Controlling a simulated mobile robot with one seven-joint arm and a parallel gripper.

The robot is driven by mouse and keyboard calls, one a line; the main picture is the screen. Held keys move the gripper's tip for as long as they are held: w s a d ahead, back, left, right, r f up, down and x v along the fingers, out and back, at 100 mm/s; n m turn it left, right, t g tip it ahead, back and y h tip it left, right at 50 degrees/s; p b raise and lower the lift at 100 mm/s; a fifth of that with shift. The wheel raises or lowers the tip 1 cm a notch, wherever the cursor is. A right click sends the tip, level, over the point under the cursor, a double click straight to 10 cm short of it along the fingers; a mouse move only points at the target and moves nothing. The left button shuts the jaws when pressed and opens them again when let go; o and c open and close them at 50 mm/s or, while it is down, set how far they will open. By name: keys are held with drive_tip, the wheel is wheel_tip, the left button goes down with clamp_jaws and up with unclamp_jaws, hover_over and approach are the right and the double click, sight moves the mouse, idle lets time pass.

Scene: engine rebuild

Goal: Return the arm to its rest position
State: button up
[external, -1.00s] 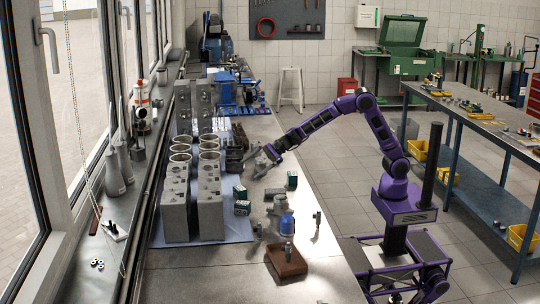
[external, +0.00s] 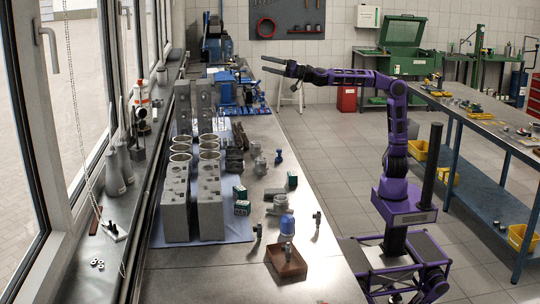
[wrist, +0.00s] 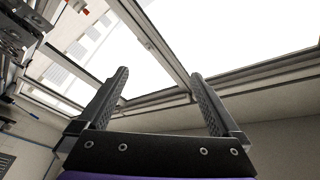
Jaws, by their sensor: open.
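My purple arm (external: 345,76) is raised, with its forearm held level above the right edge of the workbench. My gripper (external: 268,66) points left in the external view, high above the bench top. Its two fingers are spread apart with nothing between them. The wrist view also shows the open gripper (wrist: 160,100), its dark fingers apart against the bright windows. The rest position itself is not marked in either view.
A second table (external: 480,122) with parts stands at the right. Open floor lies between.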

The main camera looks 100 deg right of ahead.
drive_tip(key=d+n, duration=0.3)
drive_tip(key=d, duration=0.2)
drive_tip(key=s+a+f+n+g+y+p, duration=0.1)
drive_tip(key=s+a+f+n+g+y, duration=0.25)
drive_tip(key=s+a+f+y, duration=0.4)
drive_tip(key=s+a+f+n+g+y+p, duration=0.1)
drive_tip(key=s+a+f+n+g+y, duration=0.3)
drive_tip(key=s+a+f, duration=0.55)
drive_tip(key=s+f+n+g+h, duration=0.2)
drive_tip(key=s+f+g+h, duration=0.3)
drive_tip(key=s+f, duration=1.3)
drive_tip(key=r+p, duration=0.1)
drive_tip(key=p, duration=0.1)
drive_tip(key=r+p, duration=0.1)
drive_tip(key=d+r+g+p, duration=0.1)
drive_tip(key=p, duration=0.1)
drive_tip(key=shift+w+r+y+p, duration=0.25)
drive_tip(key=shift+p, duration=0.05)
